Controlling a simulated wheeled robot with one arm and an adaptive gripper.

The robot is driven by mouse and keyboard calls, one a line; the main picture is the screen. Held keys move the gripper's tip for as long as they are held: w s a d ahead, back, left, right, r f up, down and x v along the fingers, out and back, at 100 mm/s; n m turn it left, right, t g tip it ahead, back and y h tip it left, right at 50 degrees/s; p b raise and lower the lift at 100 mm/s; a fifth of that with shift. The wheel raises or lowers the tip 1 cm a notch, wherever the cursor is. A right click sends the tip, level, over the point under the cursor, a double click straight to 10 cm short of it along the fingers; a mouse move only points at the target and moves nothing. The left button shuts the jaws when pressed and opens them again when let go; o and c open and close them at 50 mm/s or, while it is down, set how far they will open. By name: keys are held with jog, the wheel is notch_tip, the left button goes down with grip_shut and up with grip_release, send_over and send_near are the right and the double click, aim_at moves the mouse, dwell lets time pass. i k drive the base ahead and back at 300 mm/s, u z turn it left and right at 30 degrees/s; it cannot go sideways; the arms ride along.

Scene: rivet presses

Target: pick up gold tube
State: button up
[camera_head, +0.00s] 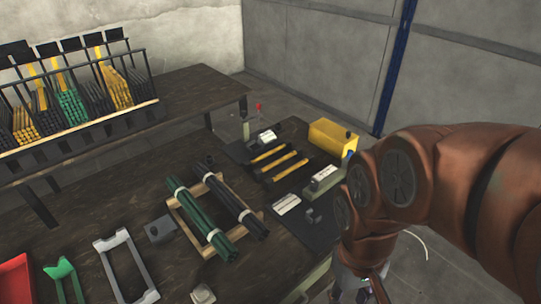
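Gold-yellow tubes (118,91) stand in a slot towards the right of the dark rack on the left. More gold-yellow tubes (25,125) stand in a slot near its left end. Short yellow-and-black bars (280,166) lie on the dark plate at the far end of the table; I cannot tell whether they are tubes. My gripper (365,294) is at the bottom edge, below my copper-coloured arm, right of the table and far from the rack. It is cut off by the frame, so its fingers are not clear.
Green and black tube bundles lie on a wooden cradle (185,229) mid-table. A grey frame (107,262), green holder (62,270) and red bin (15,278) stand at the front left. A yellow box (331,137) stands at the table's far right. Bare tabletop lies before the rack.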

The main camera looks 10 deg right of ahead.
aim_at(296, 153)
jog(key=z, duration=2.1)
jog(key=i, duration=1.25)
jog(key=u, duration=4)
jog(key=i, duration=0.5)
jog(key=u, duration=0.05)
